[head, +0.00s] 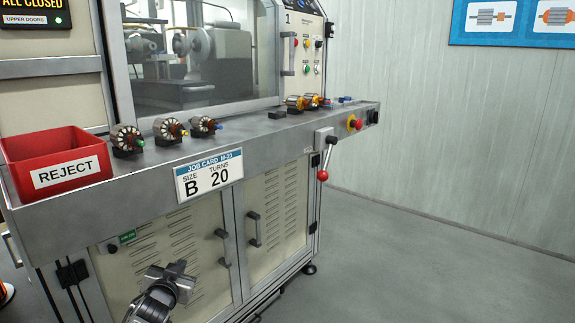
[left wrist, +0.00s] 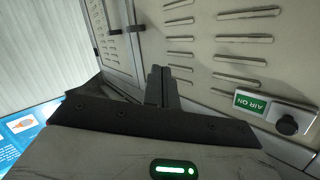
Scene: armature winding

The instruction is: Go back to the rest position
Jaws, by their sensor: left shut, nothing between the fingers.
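My left gripper (head: 172,278) is low at the bottom of the head view, in front of the cream cabinet doors and below the shelf. It is shut and empty. In the left wrist view its closed fingers (left wrist: 160,86) point towards the louvred door, with no object between them. My right gripper is in neither view.
The machine's steel shelf (head: 90,207) holds a red REJECT bin (head: 50,150), several armatures (head: 125,138) in stands and a job card (head: 208,175) reading size B, 20 turns. A red-knobbed lever (head: 323,160) sticks out at the right. The grey floor (head: 430,260) on the right is clear.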

